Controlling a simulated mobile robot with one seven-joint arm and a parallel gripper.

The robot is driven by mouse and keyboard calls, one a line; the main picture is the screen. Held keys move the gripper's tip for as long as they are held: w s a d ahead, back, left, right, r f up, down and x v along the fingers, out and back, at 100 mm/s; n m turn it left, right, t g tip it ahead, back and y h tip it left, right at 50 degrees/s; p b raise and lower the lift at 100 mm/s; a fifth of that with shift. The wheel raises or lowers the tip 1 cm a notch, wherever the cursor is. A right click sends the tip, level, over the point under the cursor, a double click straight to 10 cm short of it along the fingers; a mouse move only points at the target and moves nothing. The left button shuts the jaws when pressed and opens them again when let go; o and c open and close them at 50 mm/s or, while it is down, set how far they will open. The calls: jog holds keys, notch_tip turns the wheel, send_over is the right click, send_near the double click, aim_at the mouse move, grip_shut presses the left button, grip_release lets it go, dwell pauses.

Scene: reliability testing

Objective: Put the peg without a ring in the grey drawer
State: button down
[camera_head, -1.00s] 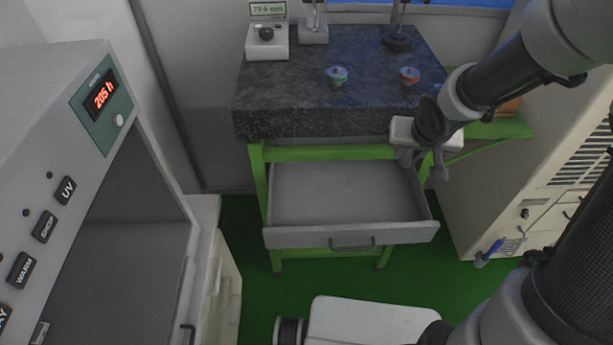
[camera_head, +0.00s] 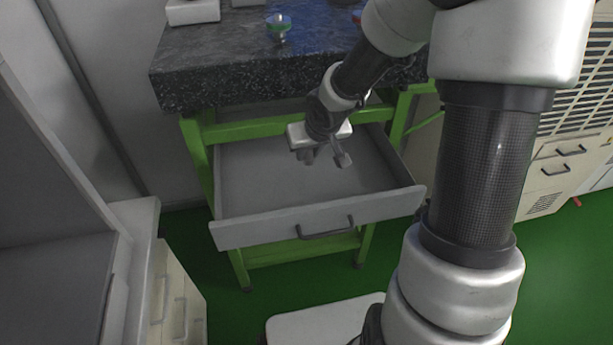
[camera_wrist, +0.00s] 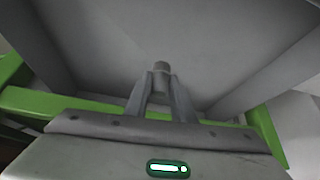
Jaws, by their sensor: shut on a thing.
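The grey drawer (camera_head: 255,233) is pulled open under the dark stone-topped bench, and its visible interior is bare. My gripper (camera_head: 324,158) is over the drawer's opening, toward the back right, pointing down. In the wrist view my gripper (camera_wrist: 160,88) is shut on a short plain grey peg (camera_wrist: 161,67), with no ring visible on it. The peg's end points at the drawer's grey interior (camera_wrist: 225,55). I cannot tell how far the peg is above the drawer floor. In the head view the peg is not clearly visible.
The stone bench top (camera_head: 215,60) overhangs the drawer's back. On it stand a small object with a green and blue ring (camera_head: 278,27) and a reddish one (camera_head: 357,16), partly hidden by my arm. Green frame legs (camera_head: 196,160) flank the drawer. A pale cabinet stands right.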

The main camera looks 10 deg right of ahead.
jog(key=shift+f+b, duration=1.65)
jog(key=shift+f, duration=1.4)
jog(key=shift+f, duration=0.15)
jog(key=c, duration=1.5)
grip_release()
jog(key=shift+r, duration=0.45)
jog(key=p+v, duration=0.8)
jog(key=v, duration=0.3)
jog(key=shift+s+r, duration=0.15)
jog(key=shift+s, duration=0.05)
